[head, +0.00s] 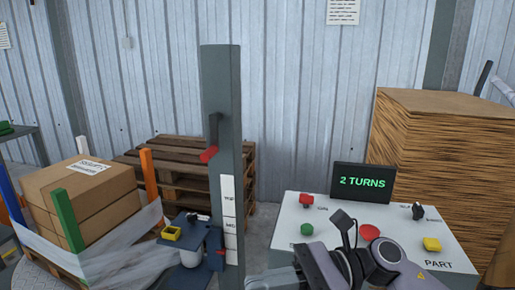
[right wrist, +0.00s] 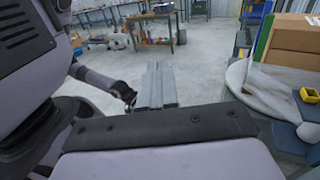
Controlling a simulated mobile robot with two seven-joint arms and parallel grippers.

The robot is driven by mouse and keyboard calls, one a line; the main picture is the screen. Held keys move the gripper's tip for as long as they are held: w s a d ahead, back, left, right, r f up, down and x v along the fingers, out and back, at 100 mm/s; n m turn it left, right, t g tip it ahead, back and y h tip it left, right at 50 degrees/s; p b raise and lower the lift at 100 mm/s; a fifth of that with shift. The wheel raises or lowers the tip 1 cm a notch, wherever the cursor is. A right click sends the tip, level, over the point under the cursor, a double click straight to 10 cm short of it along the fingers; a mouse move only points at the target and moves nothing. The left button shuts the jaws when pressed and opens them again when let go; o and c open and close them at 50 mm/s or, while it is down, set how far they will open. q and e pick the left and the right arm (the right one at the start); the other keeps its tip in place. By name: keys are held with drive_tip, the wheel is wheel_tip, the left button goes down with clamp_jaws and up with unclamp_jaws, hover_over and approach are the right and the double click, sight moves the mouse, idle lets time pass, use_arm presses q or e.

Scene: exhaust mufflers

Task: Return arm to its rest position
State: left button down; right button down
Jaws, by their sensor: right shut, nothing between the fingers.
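My right arm (head: 365,268) rises from the bottom edge of the head view, in front of the control panel; its gripper cannot be made out there. In the right wrist view, my right gripper (right wrist: 158,70) shows as two grey fingers side by side, shut and empty. They point out over the open floor.
The control panel (head: 285,230) has coloured buttons and a screen (head: 363,182) reading "2 TURNS". A grey post (head: 221,90) stands left of it. Wrapped boxes (head: 85,195) and wooden pallets (head: 180,165) are at left, a brown stack (head: 440,135) at right. A workbench (right wrist: 150,17) stands far off.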

drive_tip(key=w+d+f+n+t+h, duration=0.2)
drive_tip(key=d+f+n+t+h, duration=0.4)
drive_tip(key=n+t, duration=0.8)
drive_tip(key=w+d+f+n+t+h, duration=0.15)
drive_tip(key=d+f+n+t, duration=0.45)
drive_tip(key=n, duration=1.3)
drive_tip(key=s+d+f+m+g+h, duration=0.3)
drive_tip(key=s+f+m, duration=0.4)
drive_tip(key=f, duration=0.3)
drive_tip(key=s+d+f+m+g+h, duration=0.2)
drive_tip(key=s+d+f+m+h, duration=0.2)
drive_tip(key=s+f+m, duration=0.3)
wheel_tip(320, 180, down, 5)
drive_tip(key=shift+r+m+g+h, duration=0.2)
drive_tip(key=shift+m+g+h, duration=0.25)
drive_tip(key=shift+m, duration=0.15)
